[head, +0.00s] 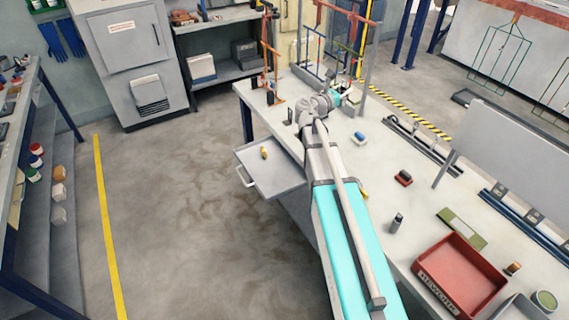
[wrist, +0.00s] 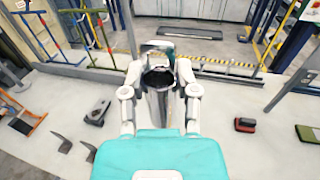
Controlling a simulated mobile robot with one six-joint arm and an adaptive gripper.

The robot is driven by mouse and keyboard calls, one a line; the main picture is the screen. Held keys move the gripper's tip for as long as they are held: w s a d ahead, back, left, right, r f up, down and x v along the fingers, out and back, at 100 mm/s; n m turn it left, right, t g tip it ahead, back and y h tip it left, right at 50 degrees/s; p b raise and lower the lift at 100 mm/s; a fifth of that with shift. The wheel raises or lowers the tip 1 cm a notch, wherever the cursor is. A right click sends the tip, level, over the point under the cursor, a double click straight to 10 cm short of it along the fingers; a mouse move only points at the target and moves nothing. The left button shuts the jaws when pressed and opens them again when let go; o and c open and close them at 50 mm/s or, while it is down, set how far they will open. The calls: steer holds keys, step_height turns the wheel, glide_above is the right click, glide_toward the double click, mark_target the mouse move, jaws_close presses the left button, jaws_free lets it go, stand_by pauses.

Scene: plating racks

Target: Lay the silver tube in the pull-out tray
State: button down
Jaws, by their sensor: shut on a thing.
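The silver tube (wrist: 158,103) is a shiny cylinder with a dark open end, seen in the wrist view between the two white fingers of my gripper (wrist: 158,76). My gripper is shut on it. In the head view my gripper (head: 343,96) is over the far end of the bench, and the arm hides much of that area; I cannot make out the tube there. The pull-out tray (head: 280,184) is a flat grey drawer sticking out from the bench's left side, below and left of my gripper. A small yellow-orange item (head: 264,153) lies in it.
Wire racks (head: 345,40) stand at the bench's far end, with an orange stand (head: 270,75) at its far left corner. A blue-and-white item (head: 359,138), a dark red block (head: 403,178), a grey cylinder (head: 397,222) and a red bin (head: 459,276) are on the bench.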

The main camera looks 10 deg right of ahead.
mark_target(279, 174)
steer(key=shift+a, duration=0.1)
stand_by(0.3)
steer(key=shift+f, duration=0.1)
steer(key=w+a+f+m+g+y+b, duration=0.1)
steer(key=a+f+g+y+b, duration=0.1)
steer(key=f, duration=0.7)
steer(key=w+a+f+m+g+y+b, duration=0.1)
steer(key=a+f+g+y+b, duration=0.1)
steer(key=a+f+y+b, duration=0.3)
steer(key=w+a+f+m+g+y+b, duration=0.1)
steer(key=a+f+g+y+b, duration=0.1)
steer(key=f, duration=1.1)
steer(key=shift+w+a+f+y+b, duration=0.1)
steer(key=shift+w+a+y+b, duration=0.1)
steer(key=shift+a+y+b, duration=0.75)
steer(key=a+f+y+b, duration=0.1)
steer(key=a, duration=0.1)
steer(key=a+f+y, duration=0.2)
steer(key=a, duration=0.1)
steer(key=w+a+f+g+y+b, duration=0.1)
steer(key=a+y, duration=0.1)
steer(key=a, duration=0.1)
steer(key=shift+a+f+b, duration=0.2)
steer(key=shift+a+b, duration=0.05)
steer(key=shift+b, duration=0.1)
steer(key=shift+a+f+y, duration=0.1)
steer(key=shift+a+y, duration=0.15)
steer(key=shift+a, duration=0.35)
steer(key=shift+f+b, duration=2.7)
steer(key=shift+b, duration=0.15)
